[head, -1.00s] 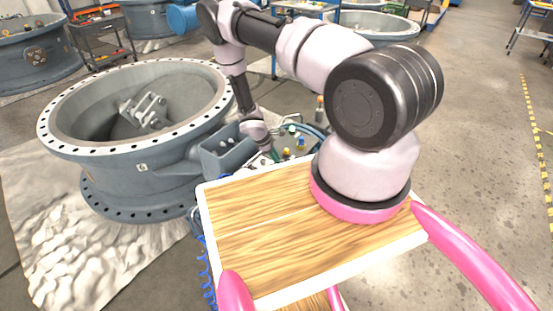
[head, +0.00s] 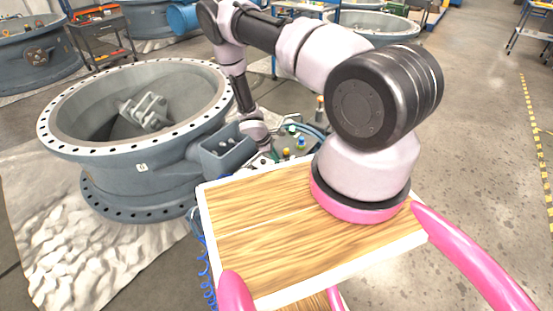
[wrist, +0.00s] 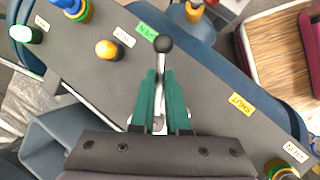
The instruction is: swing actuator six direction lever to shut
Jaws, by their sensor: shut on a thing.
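The direction lever (wrist: 163,44) is a thin metal rod with a black ball knob, standing from a grey control panel (wrist: 205,85). In the wrist view the knob lies beside a green label (wrist: 146,30). A yellow label reading SHUT (wrist: 240,104) lies farther right on the panel. My gripper (wrist: 161,82) has green fingers closed around the rod below the knob. The lever's pivot is partly hidden by the fingers. In the head view the panel (head: 290,143) shows beside the big valve, and the lever cannot be made out there.
A green-and-yellow knob (wrist: 281,171) is at bottom right. The large grey valve body (head: 140,165) stands left. Open floor (head: 480,150) lies right.

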